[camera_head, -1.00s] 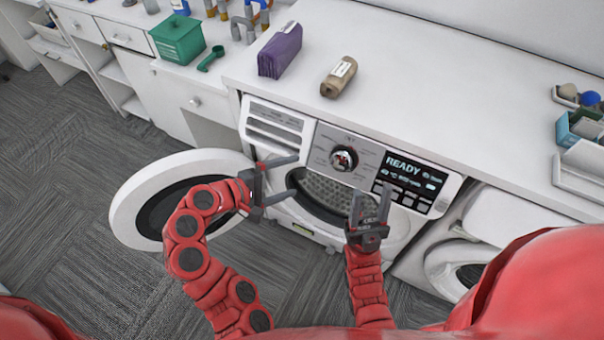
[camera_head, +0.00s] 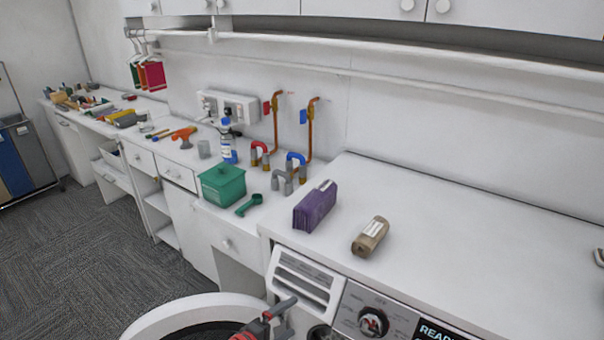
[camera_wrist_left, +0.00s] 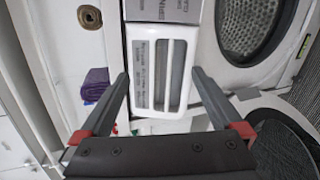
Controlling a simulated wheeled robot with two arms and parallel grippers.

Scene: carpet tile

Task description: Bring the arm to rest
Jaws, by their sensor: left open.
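My left gripper (camera_head: 283,314) shows at the bottom edge of the head view, beside the front of the white washing machine (camera_head: 309,272). Most of its arm is cut off. In the left wrist view the two fingers of this gripper (camera_wrist_left: 160,82) stand wide apart with nothing between them. The machine's drawer front (camera_wrist_left: 142,75) lies beyond them; I cannot tell how far. My right gripper is outside the head view.
The round door (camera_head: 165,315) stands open at the lower left. On the counter are a purple pack (camera_head: 315,207), a brown roll (camera_head: 371,237), a green box (camera_head: 221,184) and a green scoop (camera_head: 249,205). Open carpet floor (camera_head: 75,265) lies to the left.

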